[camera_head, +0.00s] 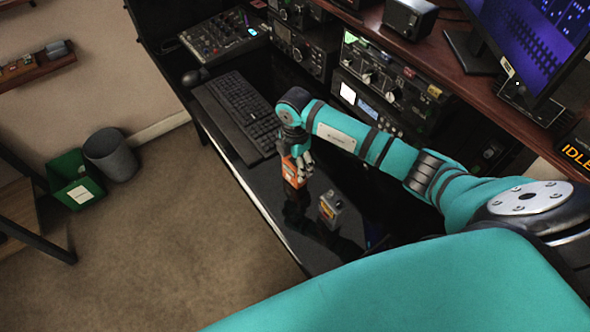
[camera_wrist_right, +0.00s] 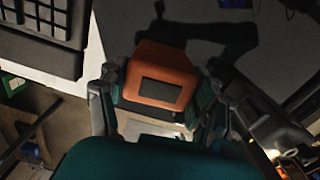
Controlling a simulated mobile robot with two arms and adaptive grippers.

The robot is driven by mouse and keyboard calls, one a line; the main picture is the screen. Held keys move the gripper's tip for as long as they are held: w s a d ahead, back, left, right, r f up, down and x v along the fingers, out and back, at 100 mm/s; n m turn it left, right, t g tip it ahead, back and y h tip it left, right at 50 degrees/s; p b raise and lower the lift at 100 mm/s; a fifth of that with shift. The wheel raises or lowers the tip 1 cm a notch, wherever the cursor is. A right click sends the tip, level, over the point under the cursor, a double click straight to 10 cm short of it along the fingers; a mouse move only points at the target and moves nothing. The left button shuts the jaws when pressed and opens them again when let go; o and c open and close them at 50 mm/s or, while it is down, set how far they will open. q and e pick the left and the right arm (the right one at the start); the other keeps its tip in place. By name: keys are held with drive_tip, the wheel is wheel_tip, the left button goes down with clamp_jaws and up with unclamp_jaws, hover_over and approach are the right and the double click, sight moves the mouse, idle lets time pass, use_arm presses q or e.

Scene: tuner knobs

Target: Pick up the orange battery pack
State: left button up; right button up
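The orange battery pack (camera_head: 294,171) is upright at the near side of the black glossy desk, below the keyboard. It shows in the right wrist view as an orange block with a dark rectangular panel (camera_wrist_right: 160,80). My right gripper (camera_head: 296,155) reaches down over it from above. In the right wrist view the fingers of my right gripper (camera_wrist_right: 160,98) lie against both sides of the pack, shut on it. Whether its base touches the desk or is slightly above is hard to tell. My left gripper is not in view.
A small grey box (camera_head: 331,207) with an orange label stands on the desk to the right. A black keyboard (camera_head: 238,113) lies behind and left. Radio units (camera_head: 385,85) line the back. The desk's front edge (camera_head: 262,208) is close to the pack.

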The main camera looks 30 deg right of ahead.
drive_tip(key=c, duration=0.9)
drive_tip(key=shift+w+r, duration=0.1)
drive_tip(key=shift+r, duration=0.1)
